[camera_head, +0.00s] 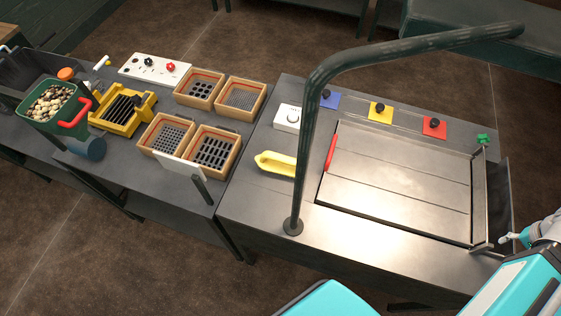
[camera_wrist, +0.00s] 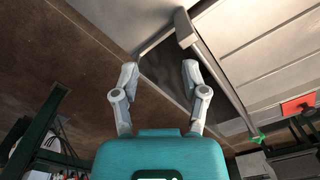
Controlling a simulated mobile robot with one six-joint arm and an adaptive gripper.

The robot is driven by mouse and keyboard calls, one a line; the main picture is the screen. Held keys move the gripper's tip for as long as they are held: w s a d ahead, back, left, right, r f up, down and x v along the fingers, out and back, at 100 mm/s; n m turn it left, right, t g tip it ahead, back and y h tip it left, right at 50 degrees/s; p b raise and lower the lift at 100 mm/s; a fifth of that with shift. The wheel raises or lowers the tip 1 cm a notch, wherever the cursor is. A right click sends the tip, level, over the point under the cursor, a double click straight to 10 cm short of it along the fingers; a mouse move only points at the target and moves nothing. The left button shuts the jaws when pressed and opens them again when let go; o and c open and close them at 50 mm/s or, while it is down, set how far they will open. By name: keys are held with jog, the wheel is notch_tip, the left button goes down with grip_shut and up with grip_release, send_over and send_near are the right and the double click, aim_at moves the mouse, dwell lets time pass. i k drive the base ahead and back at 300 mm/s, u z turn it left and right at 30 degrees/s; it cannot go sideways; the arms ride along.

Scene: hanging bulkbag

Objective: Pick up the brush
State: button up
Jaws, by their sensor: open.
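A yellow piece with a long handle loop (camera_head: 276,163), which looks like the brush, lies on the dark bench left of the metal panel; its bristles cannot be made out. It does not show in the wrist view. My gripper (camera_wrist: 159,76) is open and empty, its two grey fingers apart over the bench edge and floor. In the head view, one fingertip (camera_head: 510,238) shows at the right, beyond the panel's right edge and far from the yellow piece.
A dark green bent pole (camera_head: 305,120) rises from the bench beside the yellow piece and arches right. The metal panel (camera_head: 395,185) has a red handle (camera_head: 330,152). Coloured knob plates (camera_head: 381,112) line the back. Wooden sieve boxes (camera_head: 215,150) and a green pebble bin (camera_head: 50,105) stand left.

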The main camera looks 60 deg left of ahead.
aim_at(271, 161)
jog(key=k, duration=1.75)
jog(key=u, duration=1.2)
jog(key=i, duration=0.9)
jog(key=u, duration=0.1)
